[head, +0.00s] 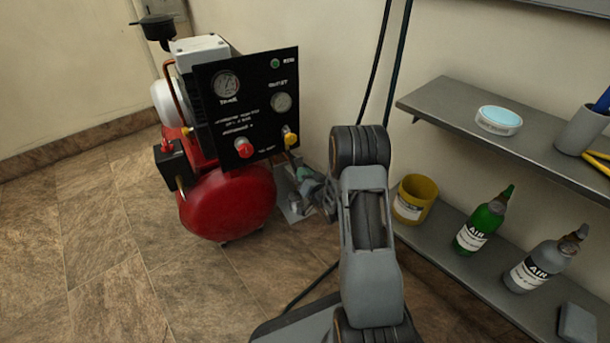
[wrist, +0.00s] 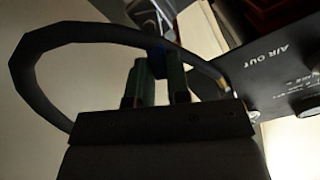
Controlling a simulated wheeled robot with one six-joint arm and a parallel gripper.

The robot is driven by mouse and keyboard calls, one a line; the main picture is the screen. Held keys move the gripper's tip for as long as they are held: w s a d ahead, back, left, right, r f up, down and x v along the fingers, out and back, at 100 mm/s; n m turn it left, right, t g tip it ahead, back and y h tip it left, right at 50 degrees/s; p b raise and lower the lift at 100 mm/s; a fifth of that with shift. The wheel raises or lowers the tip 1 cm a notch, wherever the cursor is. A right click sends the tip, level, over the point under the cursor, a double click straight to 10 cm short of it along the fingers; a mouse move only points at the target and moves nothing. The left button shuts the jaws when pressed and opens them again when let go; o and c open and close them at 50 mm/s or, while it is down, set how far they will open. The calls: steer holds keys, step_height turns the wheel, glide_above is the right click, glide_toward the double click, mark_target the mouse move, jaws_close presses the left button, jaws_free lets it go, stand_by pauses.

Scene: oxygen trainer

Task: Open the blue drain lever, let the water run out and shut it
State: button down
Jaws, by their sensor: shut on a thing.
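The compressor has a red tank (head: 228,203) and a black gauge panel (head: 250,112) at the left of the head view. My gripper (head: 300,180) is low beside the tank's right side, partly hidden by my arm. In the wrist view my gripper (wrist: 156,86) is shut on a small blue piece, the blue drain lever (wrist: 157,62), between its two green-lined fingers. Only a dark bit of the lever shows, so its angle cannot be told. The lever is hidden in the head view. No running water can be seen.
A black hose (wrist: 35,75) loops around the left of my fingers. A panel marked AIR OUT (wrist: 285,75) is close on the right. Shelves (head: 470,95) with a yellow tub (head: 412,197) and bottles stand right of my arm. The floor at left is clear.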

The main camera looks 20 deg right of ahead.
steer(key=c, duration=1.1)
jaws_free()
steer(key=s+p, duration=0.1)
steer(key=s, duration=0.3)
steer(key=s+d+p, duration=0.1)
steer(key=s, duration=0.4)
steer(key=s+p, duration=0.2)
steer(key=s, duration=0.2)
steer(key=shift+s+d, duration=0.3)
steer(key=shift+s, duration=0.05)
step_height(320, 180, up, 34)
steer(key=w+a+n+g+h+p, duration=0.25)
steer(key=g+p, duration=0.55)
steer(key=p, duration=1.5)
steer(key=s+a+r+g+p, duration=0.2)
steer(key=s+r+p, duration=0.3)
steer(key=r, duration=0.3)
steer(key=s+a+r+n+g+p, duration=0.1)
steer(key=s+a+r+p, duration=0.3)
steer(key=r, duration=0.4)
steer(key=s+a+r+n+g+p, duration=0.1)
steer(key=s+a+r+g+p, duration=0.2)
steer(key=s+r+p, duration=0.3)
steer(key=shift+s+a+r+y, duration=0.2)
steer(key=shift+s+r, duration=0.35)
steer(key=shift+s+a+r+y, duration=0.15)
steer(key=shift+s+r, duration=0.4)
